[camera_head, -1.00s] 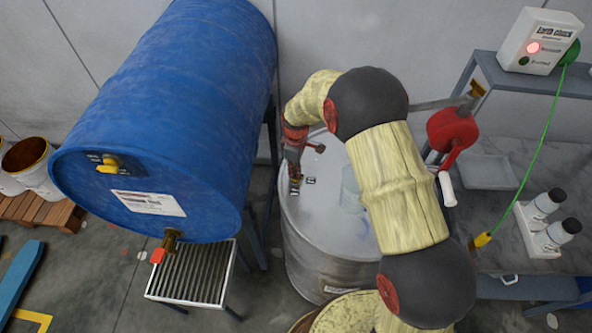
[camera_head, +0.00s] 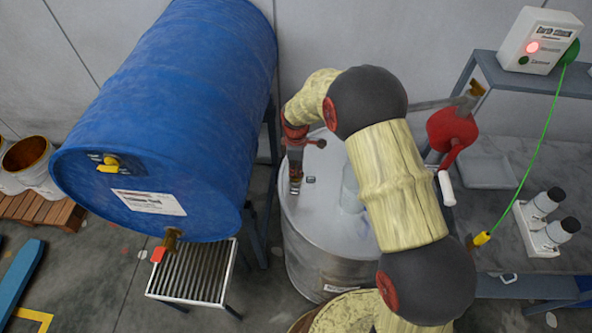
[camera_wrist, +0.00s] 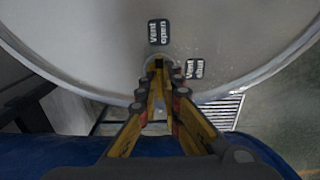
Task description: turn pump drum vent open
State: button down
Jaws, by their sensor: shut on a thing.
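The grey steel drum (camera_head: 330,245) stands upright right of the blue drum, and my arm hides part of its lid. The lid also fills the upper part of the wrist view (camera_wrist: 100,45). It bears a "Vent open" label (camera_wrist: 158,32) and a "Vent shut" label (camera_wrist: 195,69). My gripper (camera_head: 295,187) reaches down to the left part of the lid. In the wrist view, its yellow fingers (camera_wrist: 160,74) close together on the vent, just below "Vent open" and left of "Vent shut". The fingers mostly hide the vent, so its angle is unclear.
The large blue drum (camera_head: 165,120) lies close on the left, with a brass tap (camera_head: 172,238) above a grated stand (camera_head: 195,275). A red hand pump (camera_head: 452,130) is at the right. A bench with white bottles (camera_head: 548,202) and an earth-check box (camera_head: 540,42) stands farther right.

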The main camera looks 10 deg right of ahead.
jog(key=c, duration=2)
grip_release()
notch_tip(320, 180, up, 12)
